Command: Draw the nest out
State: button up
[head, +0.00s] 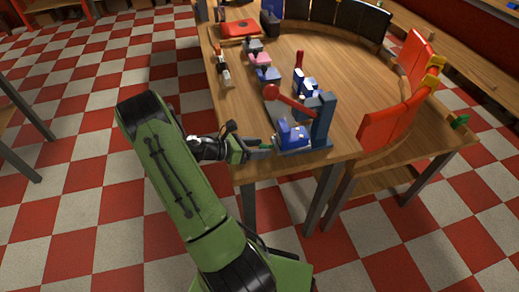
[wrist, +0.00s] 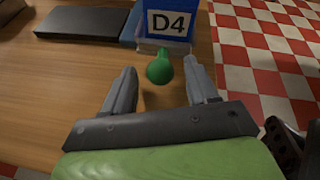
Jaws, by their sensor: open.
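A press station with a blue-grey column (head: 323,120) and a red ball-ended lever (head: 290,100) stands at the table's near edge in the head view. A blue block (head: 292,133) sits low at its front. In the wrist view a blue block marked D4 (wrist: 168,22) is ahead, with a green round knob (wrist: 160,68) on its near side. My gripper (wrist: 161,72) is open, its two fingers to either side of the knob. I see gaps between the knob and both fingers. In the head view my gripper (head: 260,152) is beside the station's left side. No part is labelled as the nest.
Small blue and pink fixtures (head: 260,60) stand farther back on the wooden table (head: 232,104). Red bins (head: 392,122) line its right side, dark panels (head: 362,20) its back. A dark flat plate (wrist: 82,24) lies left of the D4 block.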

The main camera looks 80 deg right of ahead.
jog(key=shift+s+d+f, duration=0.15)
jog(key=shift+s+d, duration=0.1)
jog(key=shift+s, duration=0.05)
grip_shut()
dwell(0.3)
